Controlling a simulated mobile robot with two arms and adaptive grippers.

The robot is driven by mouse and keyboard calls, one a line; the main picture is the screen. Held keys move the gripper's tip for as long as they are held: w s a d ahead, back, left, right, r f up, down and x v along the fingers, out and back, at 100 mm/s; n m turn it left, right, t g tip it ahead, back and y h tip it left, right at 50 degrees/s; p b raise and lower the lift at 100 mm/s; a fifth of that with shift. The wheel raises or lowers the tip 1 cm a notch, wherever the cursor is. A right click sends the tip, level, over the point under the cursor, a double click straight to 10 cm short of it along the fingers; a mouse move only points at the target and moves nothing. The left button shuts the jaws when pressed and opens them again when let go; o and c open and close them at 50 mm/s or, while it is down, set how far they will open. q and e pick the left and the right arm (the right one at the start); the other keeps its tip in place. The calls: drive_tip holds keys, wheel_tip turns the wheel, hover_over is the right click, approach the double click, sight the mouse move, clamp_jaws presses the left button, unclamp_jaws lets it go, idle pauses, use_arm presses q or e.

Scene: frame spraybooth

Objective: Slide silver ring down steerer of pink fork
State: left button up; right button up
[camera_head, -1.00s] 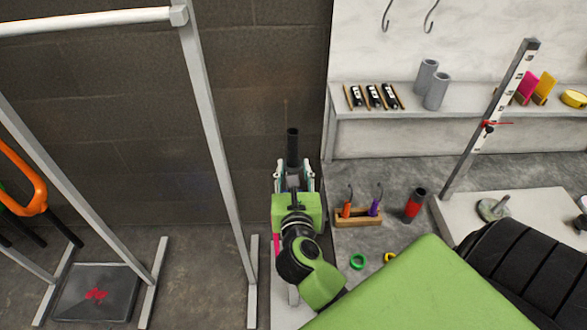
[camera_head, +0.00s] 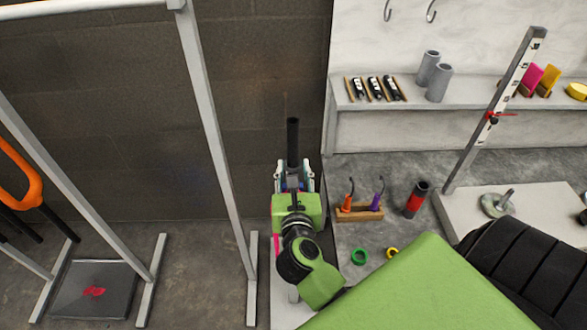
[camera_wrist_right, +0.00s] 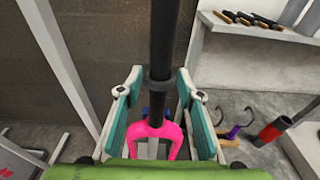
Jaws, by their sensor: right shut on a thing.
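The pink fork (camera_wrist_right: 160,132) stands upright, and its black steerer (camera_wrist_right: 164,30) rises between the fingers of my right gripper (camera_wrist_right: 158,84). A dark grey ring (camera_wrist_right: 158,86) sits around the steerer between the fingertips, above the fork crown; it looks darker than silver here. My right gripper is shut on this ring. In the head view my right gripper (camera_head: 293,170) is low on the steerer (camera_head: 292,140), whose upper part stands free above it. The gripper hides the ring and most of the fork there. My left gripper is not in view.
A wooden block with hooked tools (camera_head: 359,212), a red-banded cylinder (camera_head: 416,200), a green ring (camera_head: 359,257) and a yellow ring (camera_head: 392,253) are at right. A white rack post (camera_head: 216,130) stands close left. A shelf (camera_head: 470,103) is behind at right.

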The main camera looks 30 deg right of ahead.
drive_tip(key=shift+f+b, duration=0.95)
drive_tip(key=shift+f, duration=0.4)
drive_tip(key=shift+f, duration=0.15)
drive_tip(key=shift+f+b, duration=1.85)
drive_tip(key=shift+f, duration=0.3)
drive_tip(key=shift+f+b, duration=0.55)
drive_tip(key=shift+f, duration=0.3)
idle(0.7)
drive_tip(key=o, duration=1)
drive_tip(key=shift+o, duration=0.2)
